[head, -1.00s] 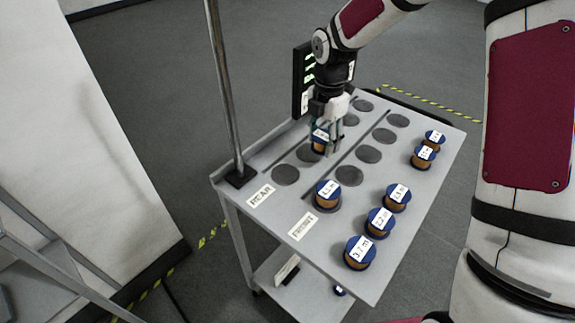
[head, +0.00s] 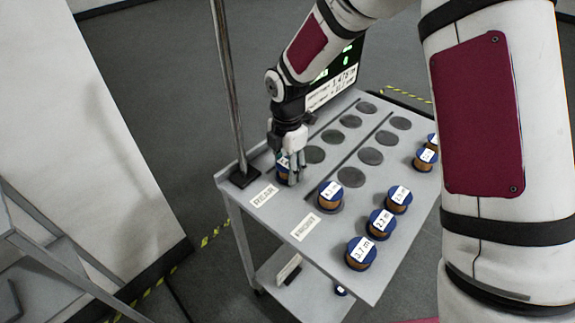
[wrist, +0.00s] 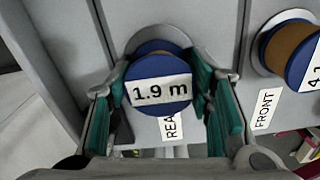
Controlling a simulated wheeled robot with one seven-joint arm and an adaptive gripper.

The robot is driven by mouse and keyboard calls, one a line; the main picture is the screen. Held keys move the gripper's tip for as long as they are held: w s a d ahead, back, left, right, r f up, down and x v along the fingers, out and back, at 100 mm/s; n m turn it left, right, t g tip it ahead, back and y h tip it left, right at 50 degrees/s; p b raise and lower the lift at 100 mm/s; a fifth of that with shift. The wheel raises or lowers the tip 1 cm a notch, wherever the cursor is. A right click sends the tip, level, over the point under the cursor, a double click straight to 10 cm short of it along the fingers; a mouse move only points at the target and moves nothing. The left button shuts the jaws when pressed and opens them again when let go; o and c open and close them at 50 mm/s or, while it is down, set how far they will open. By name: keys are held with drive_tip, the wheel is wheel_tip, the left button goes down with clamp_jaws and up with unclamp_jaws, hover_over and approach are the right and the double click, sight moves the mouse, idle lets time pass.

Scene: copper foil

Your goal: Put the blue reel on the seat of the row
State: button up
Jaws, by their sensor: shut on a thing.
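My gripper (head: 288,176) is shut on a blue reel (wrist: 158,88) with copper-coloured foil and a "1.9 m" label. In the wrist view the reel sits between the green fingers, with the rim of a grey round seat (wrist: 165,33) showing just behind it. In the head view the reel (head: 282,163) is at the near end of the rear row, close to the pole, partly hidden by the fingers. I cannot tell whether it touches the seat. Bare dark seats (head: 314,155) run on behind it in the rear row.
A blue reel (head: 330,195) sits on the nearest front-row seat; more bare seats (head: 370,156) follow. Several labelled reels (head: 381,222) stand along the cart's (head: 322,253) right side. A pole (head: 228,90) rises beside my gripper. A lit display (head: 335,85) stands behind the rear row.

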drive_tip(key=o, duration=1.1)
drive_tip(key=shift+f, duration=0.1)
drive_tip(key=shift+o, duration=0.2)
drive_tip(key=s+d+r+m+t, duration=0.1)
drive_tip(key=s+d+r+m, duration=0.1)
drive_tip(key=r, duration=0.7)
drive_tip(key=s+d+r+m, duration=0.2)
drive_tip(key=d+r, duration=0.1)
drive_tip(key=r, duration=0.6)
drive_tip(key=s+d+r+m+t, duration=0.1)
drive_tip(key=s+d+r+m, duration=0.1)
drive_tip(key=s+m, duration=0.5)
drive_tip(key=s+d+r+m+t, duration=0.1)
drive_tip(key=s+d+r+m, duration=0.1)
drive_tip(key=s+d+m, duration=0.3)
drive_tip(key=s+d+r+m+t, duration=0.1)
drive_tip(key=s+d+m, duration=0.3)
drive_tip(key=s+m, duration=0.5)
drive_tip(key=s+r, duration=0.1)
drive_tip(key=s, duration=0.2)
drive_tip(key=shift+r, duration=0.3)
